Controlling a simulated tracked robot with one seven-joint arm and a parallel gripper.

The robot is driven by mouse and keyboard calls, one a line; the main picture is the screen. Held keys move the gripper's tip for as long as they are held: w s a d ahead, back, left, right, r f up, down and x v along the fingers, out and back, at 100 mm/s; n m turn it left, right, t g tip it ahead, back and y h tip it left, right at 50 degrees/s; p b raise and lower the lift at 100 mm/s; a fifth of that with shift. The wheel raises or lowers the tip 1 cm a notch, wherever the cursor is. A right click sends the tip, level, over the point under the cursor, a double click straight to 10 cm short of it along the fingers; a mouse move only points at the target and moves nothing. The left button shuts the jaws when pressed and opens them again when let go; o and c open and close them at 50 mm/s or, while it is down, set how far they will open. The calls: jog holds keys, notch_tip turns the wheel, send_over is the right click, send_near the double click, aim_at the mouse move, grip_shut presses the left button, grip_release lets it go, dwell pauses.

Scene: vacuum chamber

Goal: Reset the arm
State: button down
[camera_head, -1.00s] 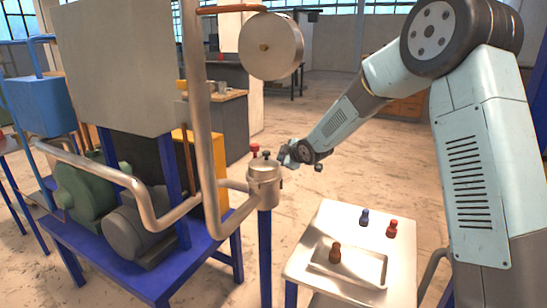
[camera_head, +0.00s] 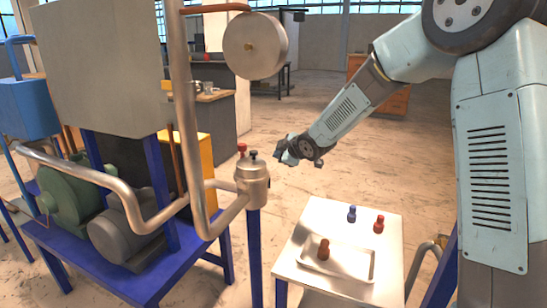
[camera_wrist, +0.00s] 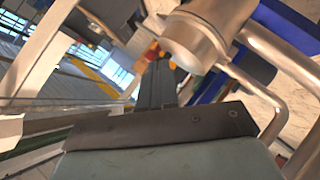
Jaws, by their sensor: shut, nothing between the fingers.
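My arm reaches in from the right in the head view. My gripper (camera_head: 283,157) is beside the small metal canister (camera_head: 253,185) on the blue post, a little to its right and apart from it. The canister carries a red knob (camera_head: 242,148) and a black knob on top. In the wrist view the dark gripper (camera_wrist: 155,90) is shut and empty, and the metal canister (camera_wrist: 195,40) fills the upper middle. The fingertips are small in the head view.
A white table (camera_head: 390,220) at lower right holds a blue piece (camera_head: 352,214), a red piece (camera_head: 379,224) and a tray (camera_head: 308,265) with a brown piece (camera_head: 324,250). Pipes (camera_head: 188,130) and a blue pump frame (camera_head: 150,285) stand left. Floor behind my gripper is clear.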

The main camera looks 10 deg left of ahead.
jog(key=s+d+r+m+h, duration=0.5)
jog(key=s+d, duration=0.4)
jog(key=d, duration=0.4)
jog(key=s+d+r+m+h, duration=0.3)
jog(key=s+d+r+m, duration=0.35)
jog(key=d, duration=0.65)
jog(key=s+d+m+g, duration=0.1)
jog(key=s+d+m, duration=0.2)
jog(key=s, duration=0.9)
jog(key=s+d+m+g, duration=0.2)
jog(key=s+d+m, duration=0.2)
jog(key=s, duration=0.8)
jog(key=shift+s+d+f+g, duration=0.25)
jog(key=shift+s+d+g, duration=0.1)
jog(key=shift+d, duration=0.15)
jog(key=c, duration=1.8)
grip_release()
jog(key=shift+m, duration=0.25)
